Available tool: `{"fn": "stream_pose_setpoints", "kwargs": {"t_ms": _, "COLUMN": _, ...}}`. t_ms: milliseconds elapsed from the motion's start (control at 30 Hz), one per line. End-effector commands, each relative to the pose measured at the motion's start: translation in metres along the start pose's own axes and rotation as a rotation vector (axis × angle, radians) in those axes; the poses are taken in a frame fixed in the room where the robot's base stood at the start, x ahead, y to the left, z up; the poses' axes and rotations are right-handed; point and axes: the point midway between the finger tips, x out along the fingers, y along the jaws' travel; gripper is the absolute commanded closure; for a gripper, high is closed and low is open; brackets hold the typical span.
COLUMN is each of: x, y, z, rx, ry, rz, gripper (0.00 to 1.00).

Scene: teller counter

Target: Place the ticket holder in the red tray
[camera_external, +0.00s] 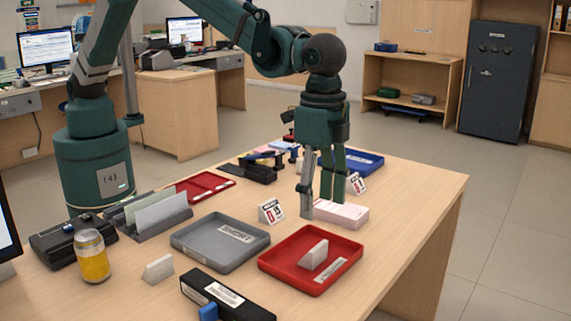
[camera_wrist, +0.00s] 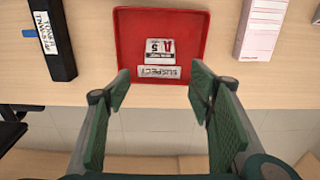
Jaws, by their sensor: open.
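The red tray (camera_external: 272,262) sits at the table's right front; it also shows in the wrist view (camera_wrist: 130,25). A white wedge-shaped ticket holder (camera_external: 314,255) stands inside it, its back facing the external camera. In the wrist view its printed face (camera_wrist: 152,46) reads A 5, beside the tray's SUSPECT label (camera_wrist: 157,73). My gripper (camera_external: 318,206) is open and empty, fingers pointing down by the pink pad behind the tray. In the wrist view my gripper (camera_wrist: 160,78) has its fingers spread on either side of the tray's near edge, apart from the holder.
Similar ticket holders stand at the middle (camera_external: 271,211), back right (camera_external: 356,184) and front left (camera_external: 158,269). A grey tray (camera_external: 188,247) lies left of the red one. A pink pad (camera_external: 343,215) and black binder (camera_external: 205,289) flank the red tray. The right table edge is near.

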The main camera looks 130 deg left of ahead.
Motion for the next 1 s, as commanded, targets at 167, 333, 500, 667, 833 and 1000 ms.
{"fn": "stream_pose_setpoints", "kwargs": {"t_ms": 167, "x": -0.019, "y": 0.000, "z": 0.011, "rx": 0.000, "ry": 0.014, "rz": 0.000, "gripper": 0.47}}
{"fn": "stream_pose_setpoints", "kwargs": {"t_ms": 333, "x": -0.049, "y": 0.001, "z": 0.029, "rx": 0.000, "ry": 0.040, "rz": 0.000, "gripper": 0.47}}
{"fn": "stream_pose_setpoints", "kwargs": {"t_ms": 500, "x": -0.082, "y": 0.001, "z": 0.053, "rx": 0.000, "ry": 0.071, "rz": 0.000, "gripper": 0.47}}
{"fn": "stream_pose_setpoints", "kwargs": {"t_ms": 667, "x": -0.111, "y": 0.001, "z": 0.078, "rx": 0.000, "ry": 0.101, "rz": -0.001, "gripper": 0.47}}
{"fn": "stream_pose_setpoints", "kwargs": {"t_ms": 833, "x": -0.139, "y": 0.002, "z": 0.106, "rx": 0.000, "ry": 0.132, "rz": -0.001, "gripper": 0.47}}
{"fn": "stream_pose_setpoints", "kwargs": {"t_ms": 1000, "x": -0.164, "y": 0.002, "z": 0.136, "rx": 0.000, "ry": 0.163, "rz": -0.001, "gripper": 0.47}}
